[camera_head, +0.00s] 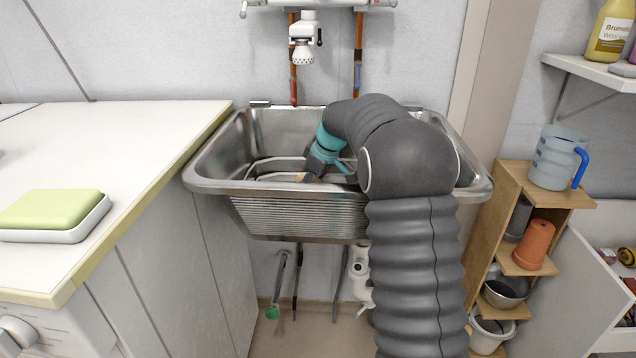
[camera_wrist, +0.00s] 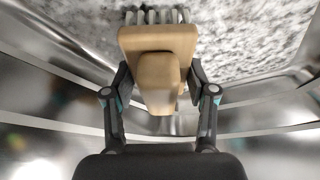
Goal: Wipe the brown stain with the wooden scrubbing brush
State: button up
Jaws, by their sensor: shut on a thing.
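My gripper (camera_wrist: 160,95) is shut on the wooden scrubbing brush (camera_wrist: 158,50), as the wrist view shows, with one finger on each side of its wooden body. The brown stain cannot be made out in either view. My arm hides the right part of the basin. Whether the bristles touch a surface I cannot tell.
A white counter (camera_head: 110,130) with a green-topped soap-like block (camera_head: 52,209) stands at left. A wooden shelf (camera_head: 520,200) with a jug (camera_head: 557,157) and pots stands at right. The basin's walls surround my gripper.

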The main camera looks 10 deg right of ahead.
jog(key=r, duration=0.3)
jog(key=shift+d, duration=0.2)
jog(key=shift+r, duration=1.95)
jog(key=shift+s+a+r, duration=0.1)
